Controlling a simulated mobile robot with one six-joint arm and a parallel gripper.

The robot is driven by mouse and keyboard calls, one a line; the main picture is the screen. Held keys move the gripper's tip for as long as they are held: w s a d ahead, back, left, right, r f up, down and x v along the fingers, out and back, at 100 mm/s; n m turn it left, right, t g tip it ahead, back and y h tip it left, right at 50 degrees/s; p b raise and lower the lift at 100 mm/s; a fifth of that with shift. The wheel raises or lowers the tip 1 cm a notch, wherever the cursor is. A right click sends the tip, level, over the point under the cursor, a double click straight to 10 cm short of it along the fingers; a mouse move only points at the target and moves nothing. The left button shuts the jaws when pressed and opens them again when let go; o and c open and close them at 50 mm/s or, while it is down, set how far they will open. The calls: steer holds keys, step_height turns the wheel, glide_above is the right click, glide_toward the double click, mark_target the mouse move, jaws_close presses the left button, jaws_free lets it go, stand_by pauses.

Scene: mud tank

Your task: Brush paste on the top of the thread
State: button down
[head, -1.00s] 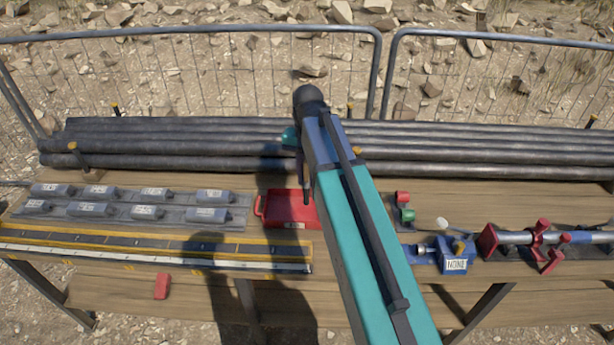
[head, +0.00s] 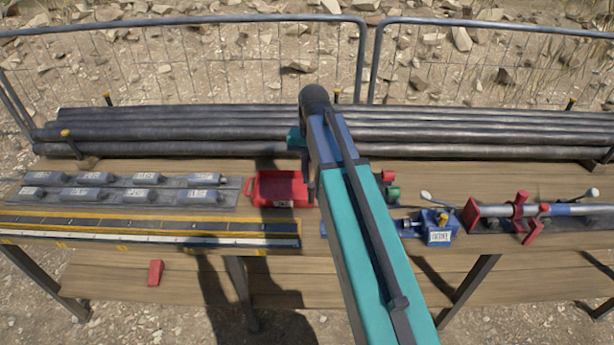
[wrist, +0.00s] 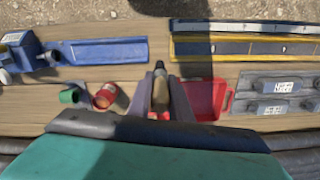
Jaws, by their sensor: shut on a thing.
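My gripper (wrist: 160,102) is shut on a slim tan-brown object with a dark tip (wrist: 160,74), which looks like a brush, in the wrist view. In the head view my arm hides most of the gripper and the brush. A red pot (wrist: 106,96) and a green ring-shaped piece (wrist: 71,96) stand beside the gripper, apart from it. They also show right of my arm in the head view, red (head: 389,175) and green (head: 391,193). I cannot make out the thread or any paste clearly. A labelled blue vise (head: 439,236) sits on the table.
A red tray (head: 262,190) lies left of my arm. Several grey labelled blocks (head: 95,178) and yellow-edged strips (head: 150,228) fill the table's left. A red-and-silver clamp tool (head: 522,210) lies at right. Dark pipes (head: 190,148) and a fence stand behind.

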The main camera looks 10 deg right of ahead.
steer(key=d+f+n+b, duration=0.5)
steer(key=n, duration=0.5)
steer(key=shift+s+f+n, duration=0.15)
steer(key=shift+f+n, duration=0.15)
steer(key=shift+f, duration=0.1)
steer(key=shift+a, duration=0.1)
steer(key=shift+s, duration=0.1)
